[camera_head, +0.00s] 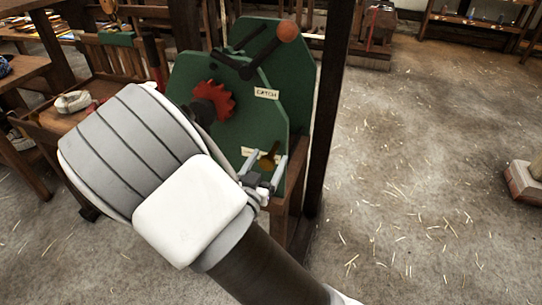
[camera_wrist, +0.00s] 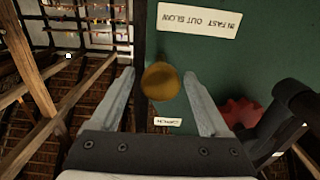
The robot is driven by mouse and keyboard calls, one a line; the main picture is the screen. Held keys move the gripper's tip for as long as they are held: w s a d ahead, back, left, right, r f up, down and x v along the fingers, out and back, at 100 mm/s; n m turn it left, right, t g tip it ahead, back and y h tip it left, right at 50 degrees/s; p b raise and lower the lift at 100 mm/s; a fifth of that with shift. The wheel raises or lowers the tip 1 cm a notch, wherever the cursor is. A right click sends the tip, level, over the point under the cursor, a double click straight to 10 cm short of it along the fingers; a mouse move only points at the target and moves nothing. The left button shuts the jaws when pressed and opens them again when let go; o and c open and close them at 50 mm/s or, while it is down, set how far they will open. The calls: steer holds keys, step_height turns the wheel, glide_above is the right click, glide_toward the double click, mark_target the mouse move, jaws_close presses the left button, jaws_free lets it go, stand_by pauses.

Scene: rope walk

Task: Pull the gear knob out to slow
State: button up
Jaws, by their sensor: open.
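The gear knob (camera_wrist: 161,81) is a round brass knob on the green machine panel (camera_head: 232,110). In the wrist view it sits between the two grey fingers of my gripper (camera_wrist: 159,73), with a visible gap on each side. In the head view the brass knob (camera_head: 270,157) shows between the fingertips, low on the panel, and my gripper (camera_head: 265,160) is open around it. A white label (camera_wrist: 197,19) reading "IN FAST OUT SLOW" appears upside down in the wrist view. How far out the knob stands is hard to tell.
A dark wooden post (camera_head: 331,100) stands close on the right. The straw-strewn floor (camera_head: 420,190) on the right is open.

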mark_target(275, 148)
steer(key=shift+x, duration=1.4)
jaws_close()
steer(key=shift+a, duration=0.1)
